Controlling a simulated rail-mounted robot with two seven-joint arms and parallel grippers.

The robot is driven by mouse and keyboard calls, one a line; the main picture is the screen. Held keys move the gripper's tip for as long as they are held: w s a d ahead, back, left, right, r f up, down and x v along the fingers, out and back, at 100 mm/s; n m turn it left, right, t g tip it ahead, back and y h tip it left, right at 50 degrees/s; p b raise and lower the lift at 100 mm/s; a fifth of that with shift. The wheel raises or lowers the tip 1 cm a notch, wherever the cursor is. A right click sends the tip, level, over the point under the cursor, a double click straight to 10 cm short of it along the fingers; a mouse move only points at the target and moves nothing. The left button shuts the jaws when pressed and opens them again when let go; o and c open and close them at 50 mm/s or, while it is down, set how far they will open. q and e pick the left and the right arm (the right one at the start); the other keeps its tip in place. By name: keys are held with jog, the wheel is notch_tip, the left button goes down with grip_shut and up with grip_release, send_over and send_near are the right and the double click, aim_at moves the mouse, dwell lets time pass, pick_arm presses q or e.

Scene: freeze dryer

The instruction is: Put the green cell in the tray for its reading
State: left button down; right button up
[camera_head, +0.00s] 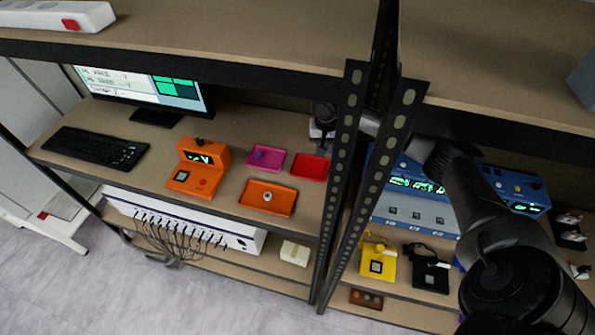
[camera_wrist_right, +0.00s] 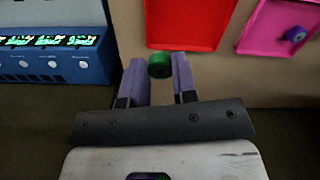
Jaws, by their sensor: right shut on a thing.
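The green cell (camera_wrist_right: 159,67) is pinched between the fingertips of my right gripper (camera_wrist_right: 158,75) in the right wrist view. Behind it in that view is the red tray's (camera_wrist_right: 185,22) edge; I cannot tell the height above it. In the head view the red tray (camera_head: 310,168) looks empty, the magenta tray (camera_head: 277,166) holds a purple cell (camera_head: 259,155), and the orange tray (camera_head: 260,205) holds a pale ring-shaped cell (camera_head: 267,197). My right gripper reaches behind the shelf post there, and its cell is not visible. My left gripper is not in view.
An orange reader (camera_head: 195,170) with a lit, unreadable display stands left of the trays. A keyboard (camera_head: 95,148) and monitor (camera_head: 140,88) are farther left. Perforated shelf posts (camera_head: 343,180) stand between my right arm and the trays. Blue instruments (camera_head: 415,205) sit right.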

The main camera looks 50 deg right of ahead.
jog(key=shift+w+a+r+m, duration=0.1)
jog(key=shift+w+r+m, duration=0.1)
jog(key=shift+w+m, duration=0.15)
jog(key=shift+w+f, duration=0.2)
jog(key=shift+f, duration=0.05)
send_over(318, 169)
jog(key=shift+m, duration=0.25)
notch_tip(318, 169, down, 5)
jog(key=shift+a+f, duration=0.1)
jog(key=shift+f, duration=0.1)
jog(key=shift+s+f, duration=0.1)
jog(key=shift+f, duration=1.75)
jog(key=o, duration=0.5)
jog(key=shift+f, duration=0.1)
jog(key=shift+c, duration=0.2)
